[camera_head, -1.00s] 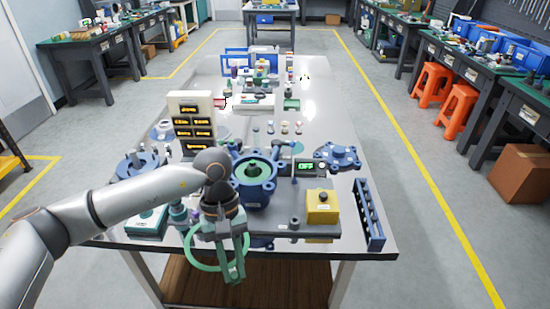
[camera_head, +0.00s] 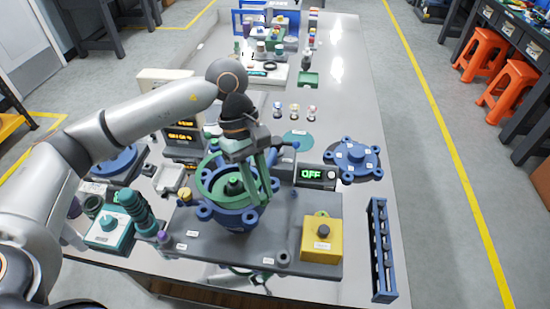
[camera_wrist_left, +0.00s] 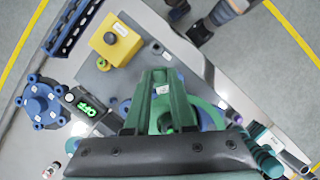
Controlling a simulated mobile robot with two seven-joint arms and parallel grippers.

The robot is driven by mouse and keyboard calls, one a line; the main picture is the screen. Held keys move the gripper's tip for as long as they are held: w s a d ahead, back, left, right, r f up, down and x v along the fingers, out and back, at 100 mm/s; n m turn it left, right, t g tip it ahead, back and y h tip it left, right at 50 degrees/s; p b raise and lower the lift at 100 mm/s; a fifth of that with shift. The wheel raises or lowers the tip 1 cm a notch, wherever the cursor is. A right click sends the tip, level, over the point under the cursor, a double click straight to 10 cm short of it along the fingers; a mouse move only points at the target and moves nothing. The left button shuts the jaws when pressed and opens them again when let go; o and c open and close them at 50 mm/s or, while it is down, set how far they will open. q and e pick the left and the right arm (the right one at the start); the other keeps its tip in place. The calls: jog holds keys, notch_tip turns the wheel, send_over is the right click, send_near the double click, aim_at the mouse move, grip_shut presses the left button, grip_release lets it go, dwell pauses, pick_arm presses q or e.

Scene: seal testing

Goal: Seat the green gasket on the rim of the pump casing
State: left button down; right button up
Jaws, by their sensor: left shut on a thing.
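The green gasket (camera_head: 203,186) is a thin ring over the top of the blue pump casing (camera_head: 236,217) in the head view. I cannot tell whether it touches the rim or hovers just above it. My left gripper (camera_head: 265,192) points down at the casing's right side, its green fingers shut on the gasket's right edge. A dark green part (camera_head: 234,186) shows inside the ring. In the left wrist view the fingers (camera_wrist_left: 163,104) hide much of the gasket and casing. My right gripper is not in view.
The casing stands on a grey base plate (camera_head: 205,243). A yellow button box (camera_head: 322,240), an OFF display (camera_head: 312,174), a blue lugged cover (camera_head: 357,157) and a blue rack (camera_head: 381,250) are to the right. A teal device (camera_head: 112,230) is at left.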

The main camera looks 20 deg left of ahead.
pick_arm(q)
jog(key=shift+w, duration=0.45)
jog(key=shift+s+f+b, duration=0.2)
jog(key=shift+f+b, duration=0.2)
jog(key=shift+f, duration=0.4)
jog(key=shift+f+b, duration=0.5)
jog(key=shift+f, duration=0.75)
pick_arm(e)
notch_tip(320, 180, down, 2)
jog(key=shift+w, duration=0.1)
pick_arm(q)
jog(key=shift+w, duration=0.1)
jog(key=shift+b, duration=0.35)
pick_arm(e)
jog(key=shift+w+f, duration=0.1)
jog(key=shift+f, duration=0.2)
pick_arm(q)
jog(key=shift+f+b, duration=0.6)
jog(key=shift+b, duration=0.25)
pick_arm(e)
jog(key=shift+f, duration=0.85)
pick_arm(q)
jog(key=c, duration=0.7)
grip_release()
